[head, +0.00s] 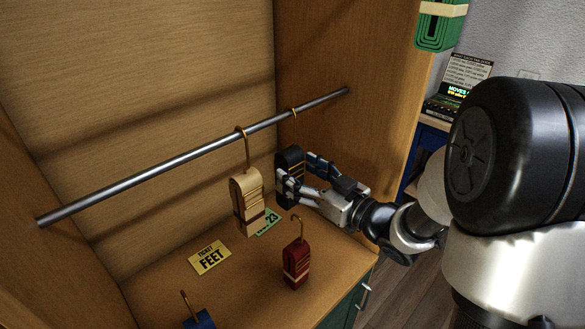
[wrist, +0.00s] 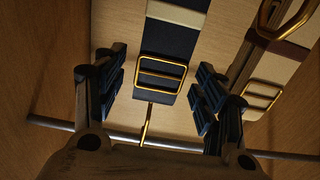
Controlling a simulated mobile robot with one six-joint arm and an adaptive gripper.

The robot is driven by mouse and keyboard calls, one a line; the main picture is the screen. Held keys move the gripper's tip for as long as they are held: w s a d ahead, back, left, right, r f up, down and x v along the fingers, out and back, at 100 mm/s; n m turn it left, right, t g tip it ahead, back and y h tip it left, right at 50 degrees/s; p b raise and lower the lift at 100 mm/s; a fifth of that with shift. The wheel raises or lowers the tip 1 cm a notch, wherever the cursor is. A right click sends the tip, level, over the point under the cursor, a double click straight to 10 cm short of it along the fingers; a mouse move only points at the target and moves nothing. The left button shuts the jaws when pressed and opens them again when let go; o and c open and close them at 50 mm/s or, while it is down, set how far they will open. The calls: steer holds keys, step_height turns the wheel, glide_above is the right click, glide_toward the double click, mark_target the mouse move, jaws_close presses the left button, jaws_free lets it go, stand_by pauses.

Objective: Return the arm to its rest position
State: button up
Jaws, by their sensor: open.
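My gripper (head: 312,180) is inside the wooden cabinet at its right side, beside a black strapped item (head: 290,162) that hangs from the metal rod (head: 190,157) by a brass hook. In the wrist view my gripper (wrist: 160,88) is open. Its two fingers stand apart on either side of the black item (wrist: 172,40), with its brass buckle between them and gaps showing on both sides. In the head view the fingers partly hide the black item.
A cream item (head: 246,203) hangs close on the left. A red item (head: 296,262) with a hook stands on the cabinet floor, near a yellow ticket (head: 210,257) and a green ticket (head: 267,222). A blue item (head: 200,320) shows at the bottom edge. The cabinet's right wall (head: 350,80) is near my arm.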

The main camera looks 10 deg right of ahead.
steer(key=s+d+r+m+g+h, duration=0.1)
steer(key=s+d+m+g+h, duration=0.3)
steer(key=s+d+h, duration=0.65)
steer(key=s+a+f+m+g, duration=0.1)
steer(key=s+a+g, duration=0.2)
steer(key=s, duration=0.6)
steer(key=s+a+f+m+g, duration=0.1)
steer(key=s+a, duration=0.4)
steer(key=s, duration=0.5)
steer(key=shift+f+m+g, duration=0.4)
steer(key=shift+f+g, duration=0.35)
steer(key=shift+g, duration=0.45)
steer(key=shift+a+y, duration=0.1)
steer(key=shift+y, duration=0.15)
